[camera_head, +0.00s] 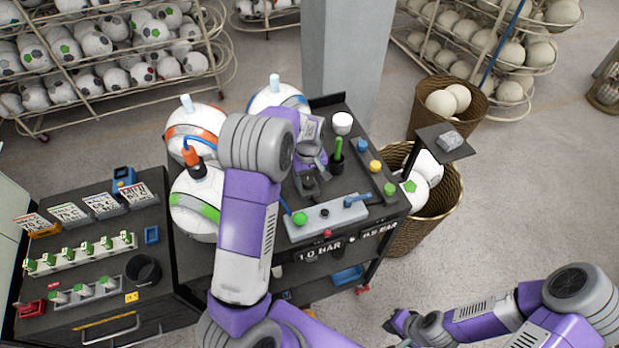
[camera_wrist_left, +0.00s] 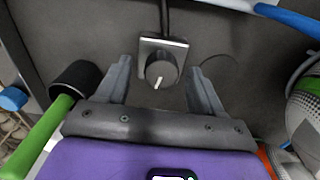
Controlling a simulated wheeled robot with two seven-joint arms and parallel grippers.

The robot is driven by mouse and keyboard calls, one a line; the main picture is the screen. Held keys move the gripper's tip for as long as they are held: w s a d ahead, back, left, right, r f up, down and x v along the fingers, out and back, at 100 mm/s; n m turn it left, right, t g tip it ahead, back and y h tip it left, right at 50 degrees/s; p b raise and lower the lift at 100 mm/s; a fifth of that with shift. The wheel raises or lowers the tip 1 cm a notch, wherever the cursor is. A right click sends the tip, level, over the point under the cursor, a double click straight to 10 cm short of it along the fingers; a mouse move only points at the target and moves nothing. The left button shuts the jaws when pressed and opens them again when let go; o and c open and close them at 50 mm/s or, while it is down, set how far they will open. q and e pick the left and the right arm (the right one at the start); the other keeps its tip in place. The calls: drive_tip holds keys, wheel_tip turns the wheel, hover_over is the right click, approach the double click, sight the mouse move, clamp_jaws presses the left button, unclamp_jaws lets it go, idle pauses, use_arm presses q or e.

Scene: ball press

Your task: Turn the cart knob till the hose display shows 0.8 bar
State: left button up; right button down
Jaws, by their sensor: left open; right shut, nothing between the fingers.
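The cart knob (camera_wrist_left: 160,70) is a dark round dial on a square grey plate, with a white mark pointing down towards my gripper in the left wrist view. My left gripper (camera_wrist_left: 160,80) is open, its two fingers on either side of the knob with gaps between. In the head view my left gripper (camera_head: 308,172) is over the cart top (camera_head: 348,190), and my arm hides part of that area. A cart-front label (camera_head: 320,250) reads 1.0 BAR; another (camera_head: 378,231) is hard to read. I cannot make out a hose display reading. My right gripper (camera_head: 394,323) is shut and empty, low and away from the cart.
A green-handled tool (camera_head: 337,152) stands beside the knob area. A grey block with coloured fittings (camera_head: 325,216) and blue, yellow and green buttons (camera_head: 376,166) are on the cart. Balls (camera_head: 198,200) flank it at left; baskets (camera_head: 436,205) stand at right.

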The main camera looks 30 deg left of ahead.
use_arm(q)
drive_tip(key=shift+f, duration=0.3)
drive_tip(key=shift+s, duration=0.25)
drive_tip(key=shift+w, duration=0.15)
drive_tip(key=shift+c, duration=0.6)
drive_tip(key=c, duration=0.9)
drive_tip(key=shift+c, duration=0.2)
drive_tip(key=shift+n, duration=0.4)
drive_tip(key=shift+w+n+p, duration=0.1)
drive_tip(key=shift+n+p, duration=0.35)
drive_tip(key=shift+n, duration=2.05)
